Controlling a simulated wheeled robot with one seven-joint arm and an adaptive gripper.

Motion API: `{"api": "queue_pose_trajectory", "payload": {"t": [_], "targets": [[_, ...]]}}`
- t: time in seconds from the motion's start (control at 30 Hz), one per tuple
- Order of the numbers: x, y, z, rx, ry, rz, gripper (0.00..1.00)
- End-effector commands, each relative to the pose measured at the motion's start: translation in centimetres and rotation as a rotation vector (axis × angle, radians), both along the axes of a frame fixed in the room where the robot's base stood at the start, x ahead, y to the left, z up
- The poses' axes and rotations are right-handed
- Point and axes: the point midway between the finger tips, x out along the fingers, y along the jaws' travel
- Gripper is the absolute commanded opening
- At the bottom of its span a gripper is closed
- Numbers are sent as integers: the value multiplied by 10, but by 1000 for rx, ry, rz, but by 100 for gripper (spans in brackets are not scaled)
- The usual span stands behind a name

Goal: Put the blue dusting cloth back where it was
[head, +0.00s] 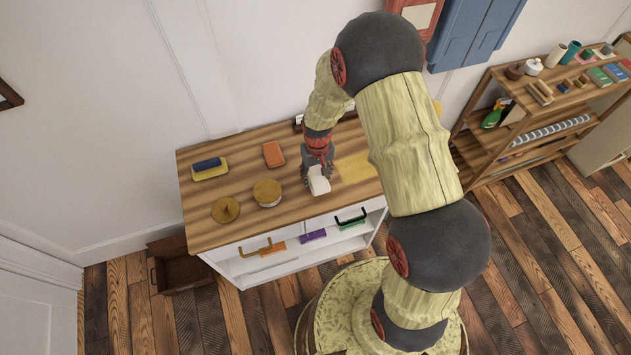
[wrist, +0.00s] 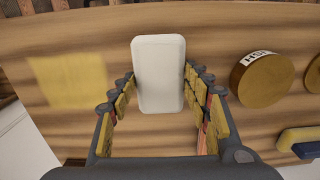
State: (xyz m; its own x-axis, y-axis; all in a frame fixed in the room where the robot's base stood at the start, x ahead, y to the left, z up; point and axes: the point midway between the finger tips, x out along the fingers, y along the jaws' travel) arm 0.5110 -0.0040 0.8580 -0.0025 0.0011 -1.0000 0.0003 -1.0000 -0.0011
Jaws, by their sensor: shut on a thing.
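My gripper (head: 318,178) is over the front half of the wooden cabinet top (head: 237,228). It is shut on a white rounded block (head: 319,183), which shows between the two fingers in the wrist view (wrist: 159,75). I cannot clearly make out a blue dusting cloth. A small flat blue thing (head: 614,72) is on the shelf unit at the right. A flat yellow square (wrist: 68,80) lies beside my gripper.
A round labelled tin (head: 267,192), a round wooden disc (head: 226,209) and an orange block (head: 273,153) stand on the top. Orange, purple (head: 313,236) and green things lie in the open-fronted space below. A wooden shelf unit (head: 487,107) stands right, a brown crate (head: 180,268) left.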

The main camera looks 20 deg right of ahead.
Motion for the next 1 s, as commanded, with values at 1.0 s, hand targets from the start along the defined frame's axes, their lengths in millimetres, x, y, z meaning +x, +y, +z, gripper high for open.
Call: {"api": "queue_pose_trajectory", "payload": {"t": [1.0], "targets": [[5,4,-41,0,-1,0,61]]}}
